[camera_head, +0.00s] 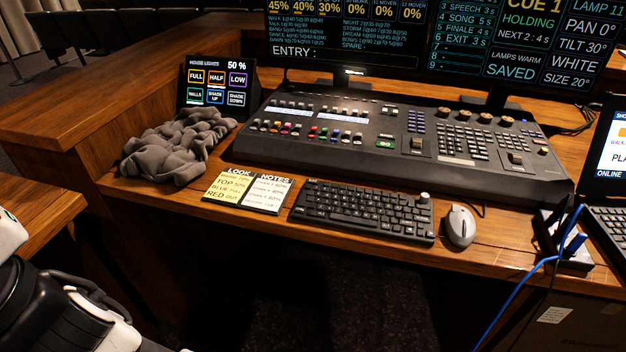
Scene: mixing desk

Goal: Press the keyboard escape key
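A black keyboard (362,210) lies flat on the wooden desk, in front of the mixing console. Its escape key (313,185) would be the key at the far left corner, close to the notes card; its label is too small to read. The keyboard has a light round knob at its far right corner. Nothing covers the keys. White and black parts of my own arm show at the lower left, well away from the keyboard. I cannot make out any gripper fingertips in this view.
The mixing console (400,145) stands behind the keyboard. Yellow and white note cards (248,189) lie left of it, with a crumpled grey cloth (180,146) beyond. A mouse (460,226) sits to the right. A blue cable (530,272) hangs farther right. A bare desk strip runs in front.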

